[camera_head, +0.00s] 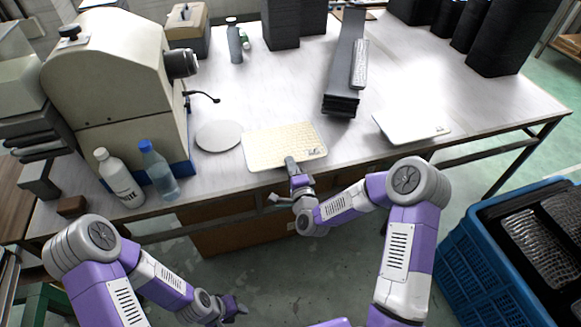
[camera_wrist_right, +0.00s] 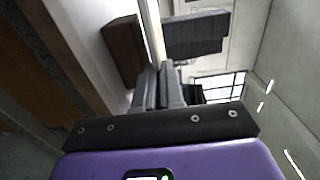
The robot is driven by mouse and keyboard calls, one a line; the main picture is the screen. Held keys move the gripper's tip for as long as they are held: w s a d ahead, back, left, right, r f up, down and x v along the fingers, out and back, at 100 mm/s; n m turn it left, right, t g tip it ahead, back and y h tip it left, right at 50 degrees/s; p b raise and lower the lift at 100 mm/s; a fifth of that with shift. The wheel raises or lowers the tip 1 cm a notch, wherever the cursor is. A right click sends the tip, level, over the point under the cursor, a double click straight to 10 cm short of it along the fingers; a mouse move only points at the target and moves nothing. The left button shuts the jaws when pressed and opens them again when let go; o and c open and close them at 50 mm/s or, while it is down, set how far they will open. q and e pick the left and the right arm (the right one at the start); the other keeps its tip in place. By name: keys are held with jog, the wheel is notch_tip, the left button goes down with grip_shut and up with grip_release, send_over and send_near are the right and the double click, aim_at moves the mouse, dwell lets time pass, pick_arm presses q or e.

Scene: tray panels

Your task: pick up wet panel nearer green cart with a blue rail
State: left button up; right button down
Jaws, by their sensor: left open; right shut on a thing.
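A cream panel (camera_head: 280,146) with a fine grid-like surface and a small dark mark lies at the front edge of the table. A paler, plain white panel (camera_head: 408,126) lies further right, also near the front edge, with a dark mark on it. My right gripper (camera_head: 291,164) is at the front edge of the cream panel and shut on it. Its fingers (camera_wrist_right: 160,72) show close together in the right wrist view, where the panel is hard to make out. My left gripper (camera_head: 238,308) is open and empty, low in front of the table. Wetness is hard to judge.
A beige machine (camera_head: 115,85) stands at the left, with a white bottle (camera_head: 120,180) and blue-capped bottle (camera_head: 160,172) before it. A round grey disc (camera_head: 218,136) and dark stacked trays (camera_head: 341,75) flank the cream panel. A blue crate (camera_head: 485,270) stands right; green framing (camera_head: 45,298) shows lower left.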

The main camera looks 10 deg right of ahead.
jog(key=shift+r, duration=0.15)
jog(key=s+r+p, duration=0.1)
jog(key=s+r, duration=0.3)
jog(key=s, duration=0.4)
jog(key=shift+p, duration=0.35)
jog(key=shift+d, duration=0.1)
